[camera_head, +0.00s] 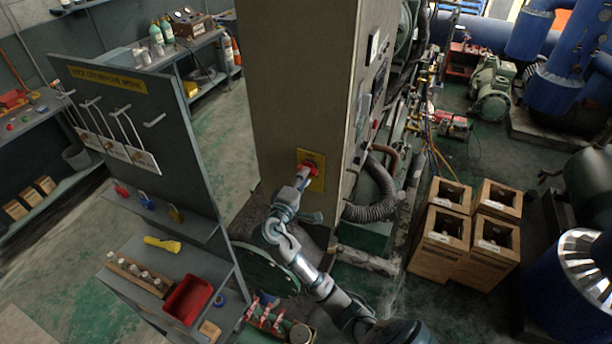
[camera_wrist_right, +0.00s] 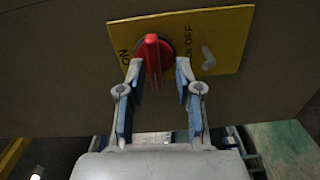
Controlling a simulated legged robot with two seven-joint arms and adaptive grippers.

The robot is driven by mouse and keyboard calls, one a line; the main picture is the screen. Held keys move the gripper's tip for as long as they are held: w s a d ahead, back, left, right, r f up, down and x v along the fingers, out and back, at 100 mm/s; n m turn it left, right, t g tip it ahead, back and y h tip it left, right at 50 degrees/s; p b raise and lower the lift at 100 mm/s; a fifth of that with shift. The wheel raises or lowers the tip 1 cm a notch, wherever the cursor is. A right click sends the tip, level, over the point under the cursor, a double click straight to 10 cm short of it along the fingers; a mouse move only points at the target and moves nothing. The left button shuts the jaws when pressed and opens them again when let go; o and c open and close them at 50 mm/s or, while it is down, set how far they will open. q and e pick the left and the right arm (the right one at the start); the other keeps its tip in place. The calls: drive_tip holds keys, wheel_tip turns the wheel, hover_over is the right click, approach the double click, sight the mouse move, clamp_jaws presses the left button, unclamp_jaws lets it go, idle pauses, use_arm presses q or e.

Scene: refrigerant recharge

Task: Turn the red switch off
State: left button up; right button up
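The red switch (camera_head: 308,168) is on a yellow plate (camera_head: 317,181) on the side of a tall grey cabinet. In the right wrist view the red switch (camera_wrist_right: 153,60) has an upright handle on a dark round base. The yellow plate (camera_wrist_right: 222,40) reads ON at the left and OFF at the right. My right gripper (camera_head: 300,178) is at the switch. In the wrist view the right gripper (camera_wrist_right: 158,77) is open, with one finger on each side of the handle's lower end and gaps between. My left gripper is not in view.
The grey cabinet (camera_head: 290,80) stands in front of my right arm. A lockout board with shelves (camera_head: 140,120) stands at the left, with a red bin (camera_head: 187,299) and a yellow flashlight (camera_head: 162,244).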

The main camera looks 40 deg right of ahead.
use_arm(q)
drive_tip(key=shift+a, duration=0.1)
use_arm(e)
drive_tip(key=v, duration=0.7)
drive_tip(key=shift+s+a, duration=0.15)
drive_tip(key=shift+a, duration=0.15)
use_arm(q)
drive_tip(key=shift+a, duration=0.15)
use_arm(e)
drive_tip(key=shift+a+r, duration=0.1)
drive_tip(key=shift+a, duration=0.25)
